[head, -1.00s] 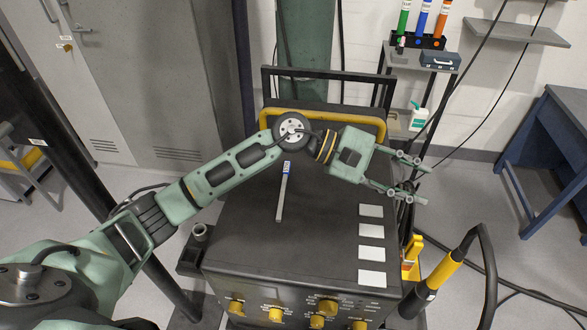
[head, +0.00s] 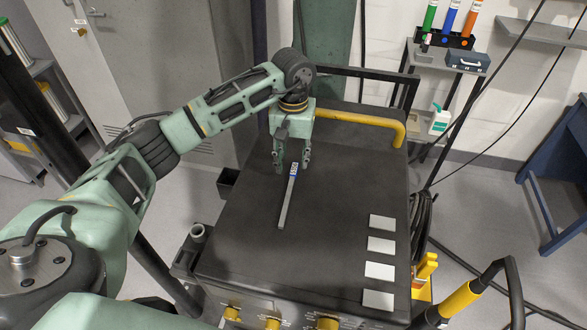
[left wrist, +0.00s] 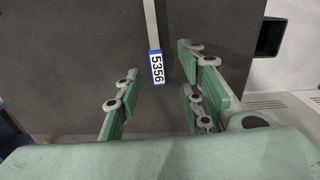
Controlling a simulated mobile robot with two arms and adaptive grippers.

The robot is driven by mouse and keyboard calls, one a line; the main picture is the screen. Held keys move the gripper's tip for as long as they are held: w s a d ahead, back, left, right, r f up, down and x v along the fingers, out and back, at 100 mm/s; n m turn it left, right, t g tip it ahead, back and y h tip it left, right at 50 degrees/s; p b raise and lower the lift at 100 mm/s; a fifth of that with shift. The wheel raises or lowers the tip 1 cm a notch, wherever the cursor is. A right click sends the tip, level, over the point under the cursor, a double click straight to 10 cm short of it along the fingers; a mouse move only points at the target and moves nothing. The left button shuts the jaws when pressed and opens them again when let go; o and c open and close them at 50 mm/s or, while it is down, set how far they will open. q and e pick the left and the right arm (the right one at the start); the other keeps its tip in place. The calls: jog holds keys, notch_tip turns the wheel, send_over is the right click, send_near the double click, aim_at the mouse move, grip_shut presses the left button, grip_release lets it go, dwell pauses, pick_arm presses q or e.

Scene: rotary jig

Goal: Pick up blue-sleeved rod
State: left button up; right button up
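The blue-sleeved rod (head: 288,198) is a thin grey bar lying flat on the dark top of the cabinet, with a blue and white sleeve at its far end. In the left wrist view the sleeve (left wrist: 157,67) shows a label reading 5356. My left gripper (head: 291,170) points down over the sleeve end, with its fingers apart on either side of it. In the left wrist view the open fingers (left wrist: 158,98) flank the line of the rod, and nothing is between them in contact. My right gripper is in neither view.
The dark cabinet top (head: 330,230) is mostly clear around the rod. White cards (head: 380,246) lie along its right side. A yellow handle (head: 370,125) runs along the back. Coloured tubes (head: 450,17) stand on a rack behind.

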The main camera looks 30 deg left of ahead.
pick_arm(q)
jog(key=shift+d+f+p, duration=0.15)
jog(key=shift+f+p, duration=0.15)
jog(key=shift+f, duration=1.15)
jog(key=shift+c, duration=0.4)
grip_shut()
